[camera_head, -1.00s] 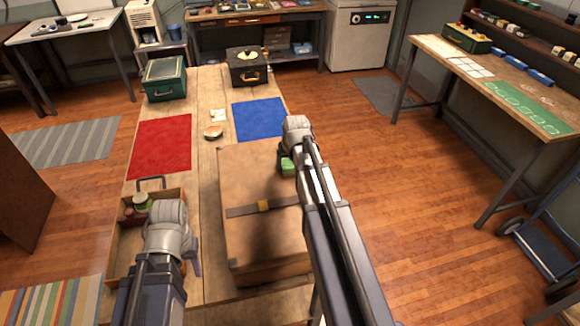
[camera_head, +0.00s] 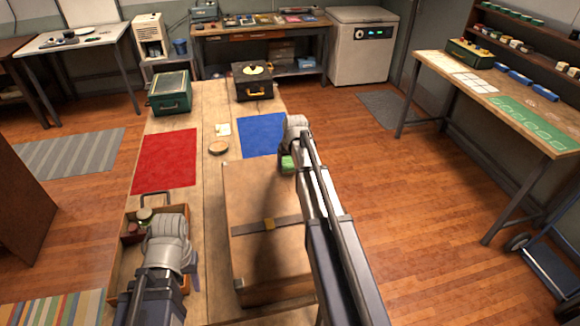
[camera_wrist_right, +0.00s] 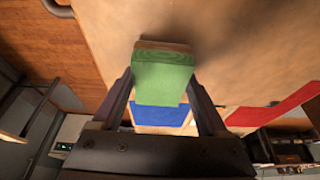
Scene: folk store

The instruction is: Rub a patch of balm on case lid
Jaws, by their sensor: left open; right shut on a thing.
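The brown case (camera_head: 262,195) lies on the bench, its lid crossed by a dark strap with a brass clasp (camera_head: 269,224). My right gripper (camera_head: 290,160) is at the lid's far right edge. It is shut on a green pad (camera_head: 287,163) with a tan layer at its end. In the right wrist view the green pad (camera_wrist_right: 163,78) is close against the brown lid (camera_wrist_right: 240,45); I cannot tell whether they touch. My left gripper (camera_head: 165,225) is open, over a wooden tray (camera_head: 122,258), its fingers mostly hidden. A small round tin (camera_head: 219,147) stands beyond the case; its contents cannot be made out.
A red mat (camera_head: 165,160) and a blue mat (camera_head: 262,134) lie on the bench. A green box (camera_head: 170,92) and a black box (camera_head: 254,82) stand at the far end. The tray holds a small jar (camera_head: 144,215). Open floor lies to the right.

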